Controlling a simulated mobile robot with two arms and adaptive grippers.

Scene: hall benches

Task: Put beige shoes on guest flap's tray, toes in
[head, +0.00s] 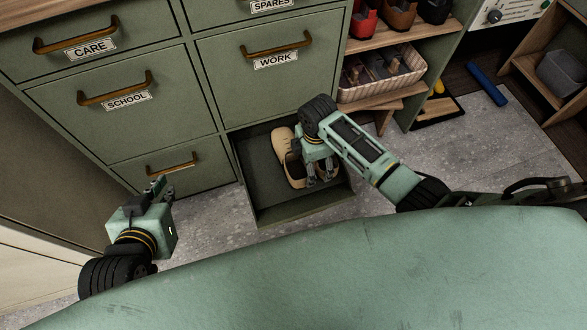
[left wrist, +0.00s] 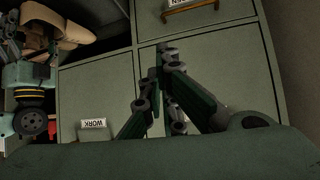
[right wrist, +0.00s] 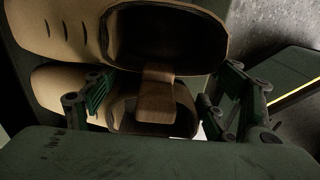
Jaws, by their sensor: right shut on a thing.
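The beige shoes (head: 297,171) are a slip-on pair inside the open low flap's dark green tray (head: 263,207), toes towards the cabinet. The right wrist view shows the shoes (right wrist: 60,90) close up, with a brown band between their dark openings. My right gripper (head: 319,178) reaches down into the tray and is shut on the shoes, its fingers on either side of the nearer one. It partly hides the right-hand shoe. Whether the soles touch the tray floor I cannot tell. My left gripper (head: 162,188) is shut and empty, left of the open flap.
Labelled closed fronts, SCHOOL (head: 128,101) and WORK (head: 275,61), stand above the open flap. To the right are a shelf with a basket (head: 405,75) and a blue object (head: 488,84) on the grey floor. The floor between the left gripper and the flap is clear.

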